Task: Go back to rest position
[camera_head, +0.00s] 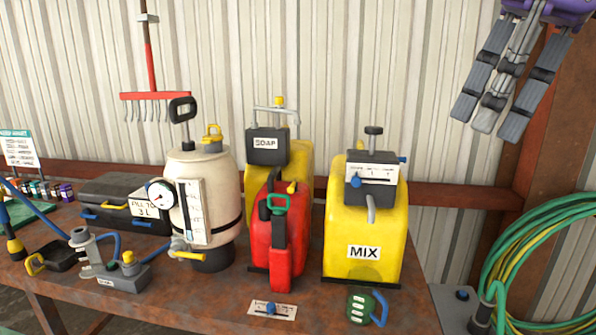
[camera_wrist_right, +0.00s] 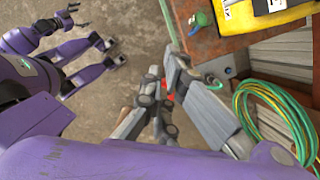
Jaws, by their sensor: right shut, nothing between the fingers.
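My right gripper (camera_head: 489,122) hangs at the top right of the head view, in the air in front of the corrugated wall. Its grey fingers point down and to the left, and it is shut and empty. It also shows in the right wrist view (camera_wrist_right: 162,74), beside the table's edge and above the floor. The head view does not show my left arm. In the right wrist view, purple arm parts with small grey fingers (camera_wrist_right: 78,14) show at the upper left, too small to read their opening.
A rusty table (camera_head: 215,299) bears a white tank (camera_head: 205,165), a red can (camera_head: 262,235), a yellow MIX container (camera_head: 345,220) and a yellow SOAP container (camera_head: 305,165). A coiled green hose (camera_head: 500,245) hangs at the right. The floor (camera_wrist_right: 130,20) beside the table looks clear.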

